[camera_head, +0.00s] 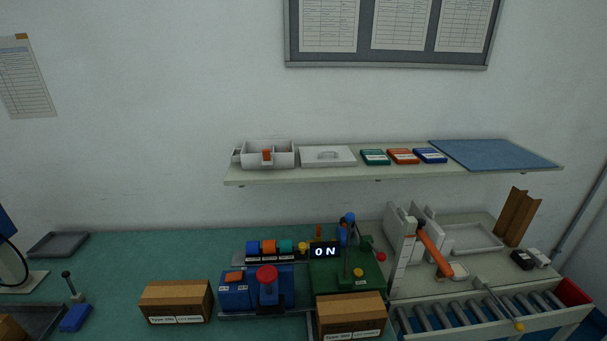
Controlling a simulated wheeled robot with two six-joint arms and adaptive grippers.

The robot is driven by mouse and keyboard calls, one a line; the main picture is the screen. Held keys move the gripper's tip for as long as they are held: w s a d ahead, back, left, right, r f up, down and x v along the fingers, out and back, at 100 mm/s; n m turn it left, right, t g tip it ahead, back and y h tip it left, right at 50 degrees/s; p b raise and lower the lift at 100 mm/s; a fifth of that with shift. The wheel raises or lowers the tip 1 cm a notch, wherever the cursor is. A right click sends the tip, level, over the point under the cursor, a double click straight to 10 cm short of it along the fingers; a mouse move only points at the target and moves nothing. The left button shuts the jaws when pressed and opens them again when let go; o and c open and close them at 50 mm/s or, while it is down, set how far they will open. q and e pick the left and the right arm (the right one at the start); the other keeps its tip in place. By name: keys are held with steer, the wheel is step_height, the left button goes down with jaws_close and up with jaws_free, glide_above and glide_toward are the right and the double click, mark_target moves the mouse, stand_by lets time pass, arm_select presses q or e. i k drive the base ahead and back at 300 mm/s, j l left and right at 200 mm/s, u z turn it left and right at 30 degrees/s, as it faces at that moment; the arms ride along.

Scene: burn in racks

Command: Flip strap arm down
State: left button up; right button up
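The orange bar (434,248) on the white machine at the right looks like the strap arm. It is tilted, with its dark-tipped end up at the left and its other end low at the right. A white upright (403,258) with dark marks stands just left of it. A round orange and pale part (459,271) sits at the bar's low end. I cannot tell which end is the hinge. Neither of my grippers shows in the head view.
A conveyor of rollers (480,312) runs in front of the machine, with a thin rod (503,308) over it. Cardboard boxes (176,301) (350,317) stand at the front. A shelf (400,173) hangs above.

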mark_target(350, 218)
steer(key=j, duration=0.45)
steer(key=k+j, duration=0.15)
steer(key=j, duration=0.3)
steer(key=j+z, duration=0.1)
steer(key=j, duration=0.35)
steer(key=k+j, duration=0.15)
steer(key=j, duration=0.3)
steer(key=k+j, duration=0.1)
steer(key=j, duration=0.35)
